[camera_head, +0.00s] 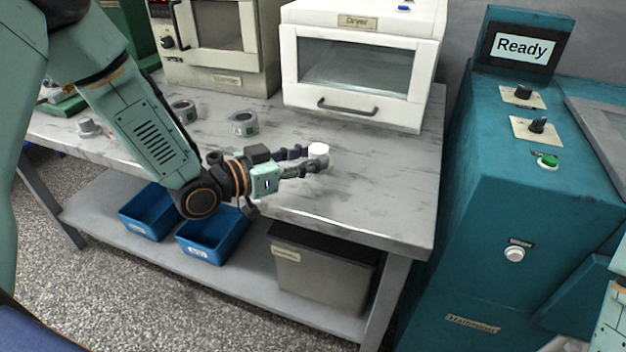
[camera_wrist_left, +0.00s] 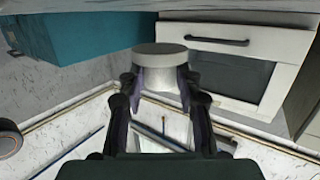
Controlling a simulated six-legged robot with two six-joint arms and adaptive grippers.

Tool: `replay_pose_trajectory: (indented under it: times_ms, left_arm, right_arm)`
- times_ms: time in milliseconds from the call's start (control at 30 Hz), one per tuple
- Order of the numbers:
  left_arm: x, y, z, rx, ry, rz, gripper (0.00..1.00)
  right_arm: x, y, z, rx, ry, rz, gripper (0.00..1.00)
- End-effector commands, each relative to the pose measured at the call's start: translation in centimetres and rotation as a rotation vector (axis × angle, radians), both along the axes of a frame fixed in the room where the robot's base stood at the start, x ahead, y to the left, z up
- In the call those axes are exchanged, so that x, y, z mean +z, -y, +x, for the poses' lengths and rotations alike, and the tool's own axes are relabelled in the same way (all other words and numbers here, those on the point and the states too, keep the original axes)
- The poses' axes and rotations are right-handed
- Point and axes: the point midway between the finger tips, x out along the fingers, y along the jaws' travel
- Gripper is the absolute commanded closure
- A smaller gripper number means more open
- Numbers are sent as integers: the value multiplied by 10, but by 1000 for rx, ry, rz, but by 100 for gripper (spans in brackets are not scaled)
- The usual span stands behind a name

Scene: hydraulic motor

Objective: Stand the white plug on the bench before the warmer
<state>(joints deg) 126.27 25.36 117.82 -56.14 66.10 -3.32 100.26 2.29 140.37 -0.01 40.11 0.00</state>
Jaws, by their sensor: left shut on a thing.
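The white plug (camera_head: 318,150) is a short round piece between the fingertips of my left gripper (camera_head: 305,161), over the right part of the bench (camera_head: 380,190). My left gripper is shut on it. In the left wrist view the plug (camera_wrist_left: 160,56) shows its pale round end, with the fingers (camera_wrist_left: 160,90) on both sides. I cannot tell whether the plug touches the bench top. The warmer (camera_head: 222,82), a beige box with a window, stands at the back of the bench, left of and behind the plug. My right gripper is not in view.
The white dryer (camera_head: 362,112) stands behind the plug. Two grey rings (camera_head: 245,124) (camera_head: 184,111) lie on the bench before the warmer. A small grey part (camera_head: 88,127) is farther left. Blue bins (camera_head: 150,213) and a grey bin (camera_head: 322,275) sit on the shelf below. A teal machine (camera_head: 490,190) stands right.

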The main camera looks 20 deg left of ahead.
Motion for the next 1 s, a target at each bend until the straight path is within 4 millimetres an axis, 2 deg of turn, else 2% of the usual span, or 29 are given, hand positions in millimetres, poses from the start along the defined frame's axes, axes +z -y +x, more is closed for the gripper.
replay_pose_trajectory:
  times_ms: [167,400,867,900,1000]
  left_arm:
    - [-12,2,0,-2,2,2,98]
    - [-44,3,-1,-2,1,3,98]
    - [-50,4,-1,-2,1,1,98]
    - [-50,4,-1,-2,1,1,63]
    - [-49,4,-1,-2,1,1,54]
  right_arm:
    - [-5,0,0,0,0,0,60]
    - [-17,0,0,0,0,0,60]
    - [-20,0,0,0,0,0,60]
    - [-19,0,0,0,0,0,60]
    - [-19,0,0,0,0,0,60]
